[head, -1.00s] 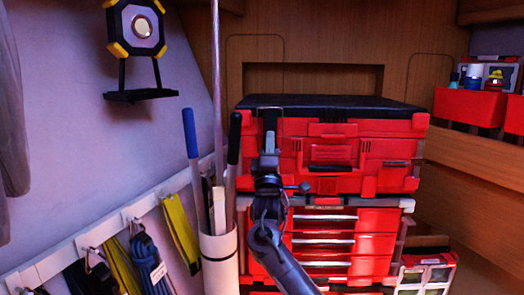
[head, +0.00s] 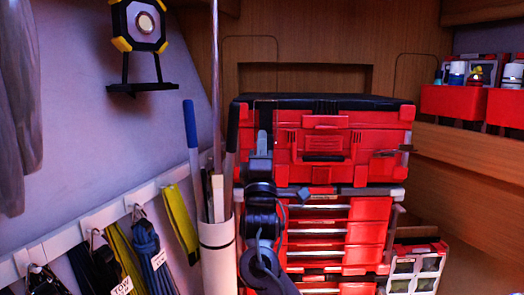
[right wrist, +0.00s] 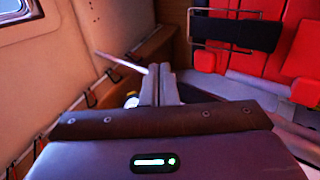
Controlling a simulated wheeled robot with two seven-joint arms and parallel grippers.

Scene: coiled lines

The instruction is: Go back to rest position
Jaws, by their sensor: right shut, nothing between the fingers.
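My right gripper (head: 261,140) is raised in front of the red toolbox stack, its arm coming up from the bottom of the head view. My left gripper is not in view. Coiled lines hang on hooks at the lower left: a yellow one (head: 181,222) and a blue one (head: 150,258) with a tag, with darker ones further left. They are apart from my right gripper.
The red toolbox (head: 380,140) sits on a red drawer unit (head: 365,235) behind my right arm. A white tube (head: 217,262) holding long poles stands just left of the arm. A work light (head: 143,25) is on the left wall. Red bins (head: 452,102) sit on the right shelf.

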